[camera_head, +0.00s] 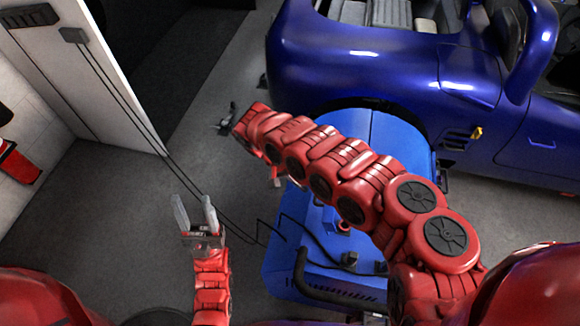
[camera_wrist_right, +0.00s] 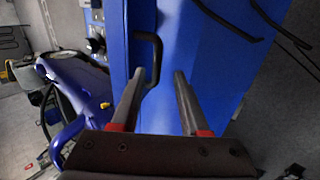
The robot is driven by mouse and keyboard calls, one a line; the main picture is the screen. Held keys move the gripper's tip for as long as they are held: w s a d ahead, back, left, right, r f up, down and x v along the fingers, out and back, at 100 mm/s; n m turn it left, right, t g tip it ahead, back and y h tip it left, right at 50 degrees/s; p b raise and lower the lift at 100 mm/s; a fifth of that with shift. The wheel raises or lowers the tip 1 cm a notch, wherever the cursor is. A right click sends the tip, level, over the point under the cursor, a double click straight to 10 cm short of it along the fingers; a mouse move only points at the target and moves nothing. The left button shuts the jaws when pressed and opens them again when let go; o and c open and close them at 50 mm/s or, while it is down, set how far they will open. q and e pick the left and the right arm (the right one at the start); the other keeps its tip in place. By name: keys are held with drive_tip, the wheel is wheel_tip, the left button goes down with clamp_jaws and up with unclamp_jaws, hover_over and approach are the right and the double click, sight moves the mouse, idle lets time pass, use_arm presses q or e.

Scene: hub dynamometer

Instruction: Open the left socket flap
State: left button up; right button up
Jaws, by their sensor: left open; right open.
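The blue dynamometer cabinet (camera_head: 372,150) stands in the middle of the head view, partly covered by my right arm. I cannot make out the left socket flap in either view. In the right wrist view my right gripper (camera_wrist_right: 159,76) is open and empty, its fingers pointing at the blue cabinet (camera_wrist_right: 215,70). A black bar handle (camera_wrist_right: 157,55) shows just beyond and between its fingertips; I cannot tell whether they touch. In the head view the right gripper (camera_head: 226,119) is small, left of the cabinet. My left gripper (camera_head: 195,212) is open and empty above the floor.
A narrow panel with dark knobs (camera_wrist_right: 96,45) shows at the cabinet's edge in the right wrist view. A blue car (camera_head: 365,70) stands behind the cabinet. Cables (camera_head: 130,105) run from a white wall panel (camera_head: 95,65) toward the cabinet. Floor at the left is clear.

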drive_tip(key=b+v, duration=0.6)
drive_tip(key=v, duration=0.9)
